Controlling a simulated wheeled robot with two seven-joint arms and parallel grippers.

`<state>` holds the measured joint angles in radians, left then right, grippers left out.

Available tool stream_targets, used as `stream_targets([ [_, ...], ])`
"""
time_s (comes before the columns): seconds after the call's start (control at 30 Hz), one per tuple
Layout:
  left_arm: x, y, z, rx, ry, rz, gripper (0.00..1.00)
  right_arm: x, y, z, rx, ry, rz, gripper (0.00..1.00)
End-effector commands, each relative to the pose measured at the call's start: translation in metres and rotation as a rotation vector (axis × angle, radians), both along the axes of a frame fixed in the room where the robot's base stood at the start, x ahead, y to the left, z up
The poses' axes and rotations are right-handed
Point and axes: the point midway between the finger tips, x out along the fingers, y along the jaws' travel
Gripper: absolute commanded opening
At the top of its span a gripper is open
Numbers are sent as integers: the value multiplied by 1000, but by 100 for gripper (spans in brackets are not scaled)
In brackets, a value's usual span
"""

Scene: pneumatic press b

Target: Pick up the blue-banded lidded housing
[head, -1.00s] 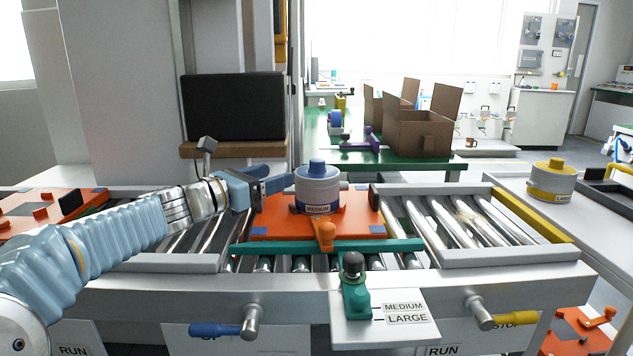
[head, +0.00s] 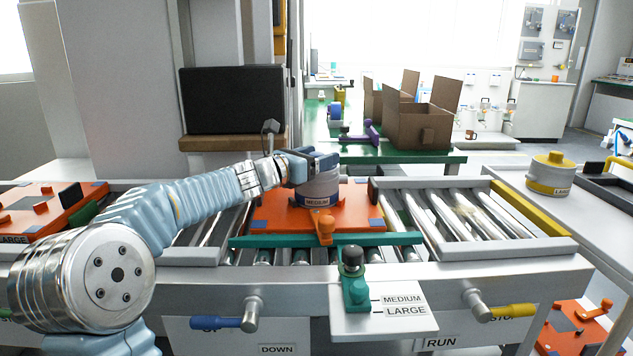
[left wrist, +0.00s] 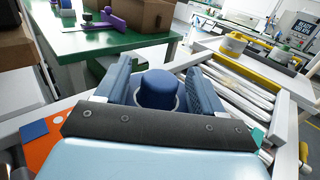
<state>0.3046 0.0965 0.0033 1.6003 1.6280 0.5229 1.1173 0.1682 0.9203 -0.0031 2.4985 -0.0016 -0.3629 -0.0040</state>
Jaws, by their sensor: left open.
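The blue-banded lidded housing (head: 318,190) is a grey cylinder with a blue band and a label reading MEDIUM. It stands upright on an orange fixture plate (head: 275,213) on the roller conveyor. My left gripper (head: 318,160) is at the top of the housing and hides its blue lid in the head view. In the left wrist view the blue lid knob (left wrist: 158,90) sits between the two open fingers, with a small gap visible at its sides. How far down the fingers reach is hidden. My right gripper is not in view.
An orange clamp (head: 325,227) and a green bar (head: 380,241) lie in front of the housing. A yellow-banded housing (head: 551,174) stands on the right bench. Open cardboard boxes (head: 420,125) stand on the green table behind. Bare rollers (head: 455,215) lie to the right.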

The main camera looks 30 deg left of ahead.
Motion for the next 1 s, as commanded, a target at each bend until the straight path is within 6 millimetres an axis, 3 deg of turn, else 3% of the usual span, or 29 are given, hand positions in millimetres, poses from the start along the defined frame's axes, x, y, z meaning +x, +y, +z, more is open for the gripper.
stream_targets([
  [0.17, 0, 0, 0, 0, 0, 0, 67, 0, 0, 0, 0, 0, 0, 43],
  [0.6, -1, 0, 0, 0, 0, 1, 0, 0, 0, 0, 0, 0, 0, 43],
  [1.0, -1, 0, 2, 0, -3, 0, 0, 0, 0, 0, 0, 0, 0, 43],
])
